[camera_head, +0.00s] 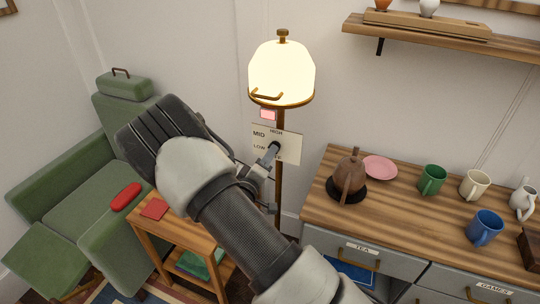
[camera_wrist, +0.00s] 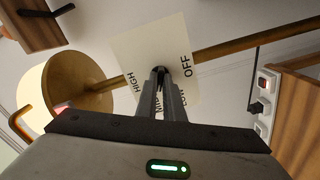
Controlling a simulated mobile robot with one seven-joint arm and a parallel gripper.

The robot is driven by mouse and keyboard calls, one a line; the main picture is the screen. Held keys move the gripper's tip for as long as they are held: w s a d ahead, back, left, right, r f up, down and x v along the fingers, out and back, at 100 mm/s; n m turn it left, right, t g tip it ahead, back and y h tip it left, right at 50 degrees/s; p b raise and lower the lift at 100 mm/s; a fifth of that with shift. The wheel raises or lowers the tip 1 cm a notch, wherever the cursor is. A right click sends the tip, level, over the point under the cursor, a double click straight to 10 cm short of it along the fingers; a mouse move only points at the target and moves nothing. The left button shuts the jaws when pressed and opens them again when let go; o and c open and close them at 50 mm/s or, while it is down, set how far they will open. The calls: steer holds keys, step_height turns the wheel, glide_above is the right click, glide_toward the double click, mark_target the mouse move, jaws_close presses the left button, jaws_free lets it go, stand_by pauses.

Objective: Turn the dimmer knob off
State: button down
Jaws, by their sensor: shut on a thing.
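The dimmer knob (camera_wrist: 160,70) is a small dark piece at the middle of a cream plate (camera_head: 288,148) on the lamp's pole. In the wrist view the plate (camera_wrist: 136,46) reads HIGH, MID, LOW and OFF, with MID and LOW partly covered by my fingers. My gripper (camera_head: 272,150) is at the plate, and its fingertips (camera_wrist: 160,78) are shut on the knob. The knob is mostly hidden, so I cannot tell which mark it points to. The lamp shade (camera_head: 282,72) glows bright above.
A wooden cabinet (camera_head: 330,205) with a kettle (camera_head: 348,177) and several mugs stands at right. A green armchair (camera_head: 70,205) and small side table (camera_head: 175,222) are at left. A power strip (camera_wrist: 268,84) shows in the wrist view. A shelf (camera_head: 440,38) hangs upper right.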

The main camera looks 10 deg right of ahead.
steer(key=n+p, duration=0.3)
steer(key=n, duration=2)
steer(key=shift+p, duration=0.4)
stand_by(0.3)
steer(key=c, duration=1.9)
jaws_free()
steer(key=shift+o, duration=0.2)
steer(key=v, duration=1.7)
steer(key=shift+s+a, duration=0.2)
